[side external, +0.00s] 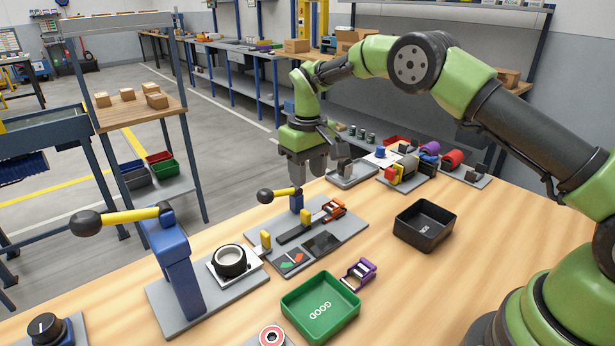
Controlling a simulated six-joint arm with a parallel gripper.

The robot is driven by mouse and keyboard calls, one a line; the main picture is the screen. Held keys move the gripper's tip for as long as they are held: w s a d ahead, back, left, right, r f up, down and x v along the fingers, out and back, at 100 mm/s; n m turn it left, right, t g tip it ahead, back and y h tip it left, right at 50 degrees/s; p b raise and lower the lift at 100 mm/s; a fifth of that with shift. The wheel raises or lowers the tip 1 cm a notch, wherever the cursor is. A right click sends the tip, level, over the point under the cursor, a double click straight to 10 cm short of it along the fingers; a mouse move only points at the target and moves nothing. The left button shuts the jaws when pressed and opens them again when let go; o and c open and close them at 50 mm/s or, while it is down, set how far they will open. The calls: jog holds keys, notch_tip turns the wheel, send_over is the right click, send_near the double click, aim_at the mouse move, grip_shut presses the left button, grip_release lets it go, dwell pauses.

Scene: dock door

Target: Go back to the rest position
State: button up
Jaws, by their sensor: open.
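My gripper (308,171) hangs from the green arm above the far side of the table, pointing down. It is open with nothing seen between the fingers. It is above and behind a grey fixture plate (345,232) that carries a blue post with a yellow lever and black knob (265,196). An orange part (333,208) sits at the right end of this fixture. A similar purple part (359,273) lies on the table beside the green tray, clear of my gripper.
A green GOOD tray (291,303) stands at the front and a black tray (424,225) at the right. A blue lever press (178,262) rises at the left. Colored cylinders (405,168) and small fixtures line the table's back. Bare wood lies right of the green tray.

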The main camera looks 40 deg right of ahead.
jog(key=shift+r, duration=0.1)
jog(key=s+r+m+t+y, duration=0.1)
jog(key=s+r+t, duration=0.1)
jog(key=s+r, duration=0.5)
jog(key=s+r+m+t, duration=0.1)
jog(key=s+r, duration=0.3)
jog(key=r, duration=0.7)
jog(key=s+a+m+t+y, duration=0.1)
jog(key=s+t, duration=0.3)
jog(key=s, duration=1.4)
jog(key=shift+a+r+m, duration=0.2)
jog(key=shift+r+m, duration=0.05)
jog(key=shift+m, duration=0.25)
